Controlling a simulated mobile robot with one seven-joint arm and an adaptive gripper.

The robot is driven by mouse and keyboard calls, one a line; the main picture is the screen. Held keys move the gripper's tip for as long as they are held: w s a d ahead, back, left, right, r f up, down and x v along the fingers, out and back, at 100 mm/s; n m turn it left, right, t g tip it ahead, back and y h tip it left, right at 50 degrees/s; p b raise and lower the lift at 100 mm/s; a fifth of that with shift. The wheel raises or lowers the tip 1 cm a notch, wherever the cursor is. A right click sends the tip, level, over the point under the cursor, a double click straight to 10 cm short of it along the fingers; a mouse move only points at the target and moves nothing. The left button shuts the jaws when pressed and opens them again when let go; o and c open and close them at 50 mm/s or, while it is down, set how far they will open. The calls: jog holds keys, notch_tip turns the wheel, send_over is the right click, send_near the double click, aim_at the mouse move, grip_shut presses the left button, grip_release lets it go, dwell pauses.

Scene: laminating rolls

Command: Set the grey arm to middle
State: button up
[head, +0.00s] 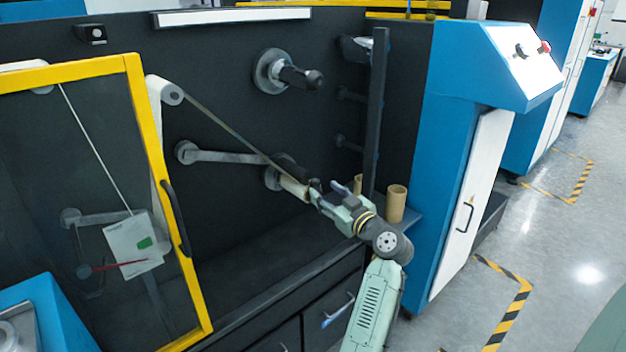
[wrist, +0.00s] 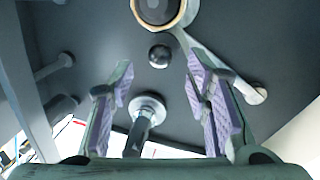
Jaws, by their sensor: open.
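The grey arm (head: 225,156) runs from a round pivot on the dark machine panel rightward, almost level, to behind the cardboard core. In the wrist view the grey arm (wrist: 215,66) slants along the right, with its pivot at the lower right end. A dark ball knob (wrist: 159,56) shows beyond and between my fingertips; I cannot tell whether it belongs to the arm. My gripper (head: 322,189) is open and empty, close to the core's near end. In the wrist view my gripper (wrist: 159,75) has its purple-padded fingers spread. The arm's far end is hidden in the head view.
The cardboard core (head: 293,187) sits on a spindle beside my gripper. A chuck with a dark shaft (head: 290,76) juts out above. A yellow-framed door (head: 148,140) stands at left. A dark upright post (head: 377,110) and a standing tan tube (head: 396,204) are at right.

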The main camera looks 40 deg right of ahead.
aim_at(318, 186)
jog(key=w+p, duration=0.1)
jog(key=w, duration=0.5)
jog(key=shift+w+d, duration=0.15)
jog(key=shift+d, duration=0.05)
grip_shut()
dwell(0.6)
